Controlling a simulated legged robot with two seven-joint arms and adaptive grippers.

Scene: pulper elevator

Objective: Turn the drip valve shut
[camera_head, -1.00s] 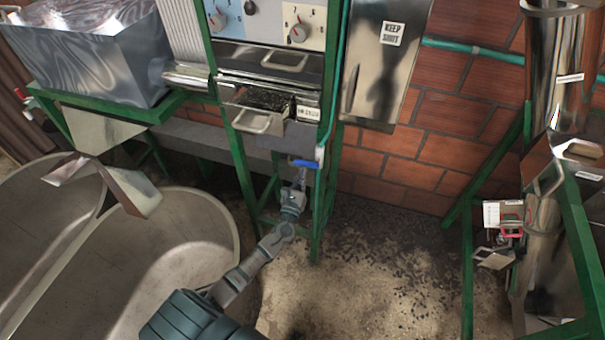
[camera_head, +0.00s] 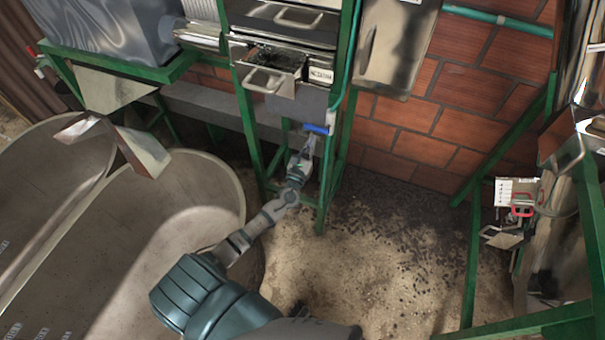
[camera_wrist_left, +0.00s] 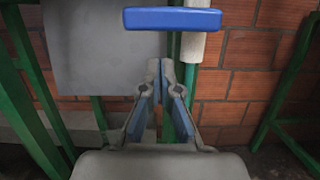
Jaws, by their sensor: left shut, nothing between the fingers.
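The drip valve's blue handle (camera_head: 317,129) sits at the lower end of the green pipe on the green machine frame. In the left wrist view the blue handle (camera_wrist_left: 172,19) lies level across the top, with a pale pipe fitting (camera_wrist_left: 195,45) behind its right half. My left gripper (camera_head: 309,142) is just below the handle in the head view. In the left wrist view my left gripper (camera_wrist_left: 167,64) is shut with empty fingertips, pointing up toward the handle, with a visible gap below it. My right gripper is not in view.
Green frame posts (camera_head: 329,170) stand beside my left gripper. A metal drawer (camera_head: 272,78) and a grey panel (camera_wrist_left: 100,50) are close by. Curved concrete tanks (camera_head: 205,190) lie to the left. A brick wall (camera_head: 430,120) is behind.

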